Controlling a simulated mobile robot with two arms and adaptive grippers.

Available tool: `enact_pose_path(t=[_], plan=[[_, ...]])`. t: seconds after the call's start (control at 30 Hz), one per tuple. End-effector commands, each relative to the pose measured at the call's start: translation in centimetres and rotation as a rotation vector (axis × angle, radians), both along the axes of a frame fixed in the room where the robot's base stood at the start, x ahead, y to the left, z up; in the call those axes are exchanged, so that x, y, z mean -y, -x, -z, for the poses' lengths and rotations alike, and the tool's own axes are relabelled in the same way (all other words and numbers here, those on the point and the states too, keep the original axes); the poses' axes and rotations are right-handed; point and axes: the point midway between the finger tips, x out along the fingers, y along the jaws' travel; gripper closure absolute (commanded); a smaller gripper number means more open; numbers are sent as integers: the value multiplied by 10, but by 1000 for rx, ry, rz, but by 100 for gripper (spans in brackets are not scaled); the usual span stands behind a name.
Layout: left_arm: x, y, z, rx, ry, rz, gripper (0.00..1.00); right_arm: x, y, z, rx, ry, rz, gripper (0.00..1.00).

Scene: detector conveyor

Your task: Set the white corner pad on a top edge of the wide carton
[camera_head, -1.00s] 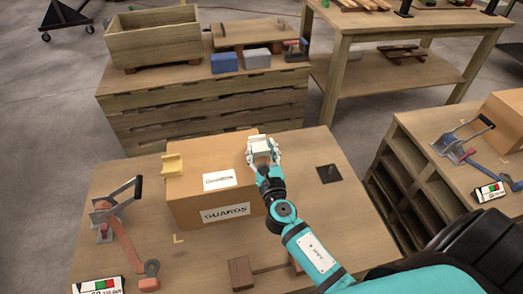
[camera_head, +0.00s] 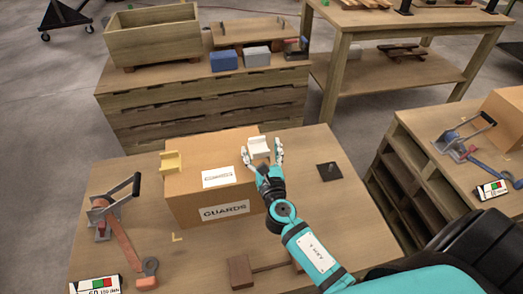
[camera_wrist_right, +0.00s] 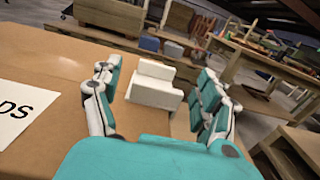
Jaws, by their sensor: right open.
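The wide carton (camera_head: 200,190) stands on the wooden table with a "GUARDS" label on its front. The white corner pad (camera_head: 258,145) sits at the carton's right top edge, and in the right wrist view the white pad (camera_wrist_right: 155,84) lies between my fingers with gaps on both sides. My right gripper (camera_head: 263,150) is open around the pad. A yellow corner pad (camera_head: 171,162) sits on the carton's left top edge. My left gripper is not in view.
A strapping tool (camera_head: 115,215) stands left of the carton. A dark plate (camera_head: 328,171) lies to its right, and a brown block (camera_head: 241,272) lies in front. Blue (camera_head: 224,61) and grey (camera_head: 257,57) blocks sit on the pallet stack behind.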

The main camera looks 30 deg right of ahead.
Motion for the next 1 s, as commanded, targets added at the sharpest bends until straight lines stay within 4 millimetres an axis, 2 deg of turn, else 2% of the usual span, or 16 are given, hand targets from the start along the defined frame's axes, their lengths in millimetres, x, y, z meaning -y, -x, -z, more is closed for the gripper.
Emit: enact_pose_path(t=[0.03,0.2,0.37,0.7,1.0], plan=[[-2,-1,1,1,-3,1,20,-1,1,6,-11,1,-1,24],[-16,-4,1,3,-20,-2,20,-2,5,8,-15,1,-2,24],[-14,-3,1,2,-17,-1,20,-6,21,7,-13,1,-1,24],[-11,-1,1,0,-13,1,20,-19,68,2,-3,1,-1,24],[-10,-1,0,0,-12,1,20,-22,78,0,1,0,0,24]])
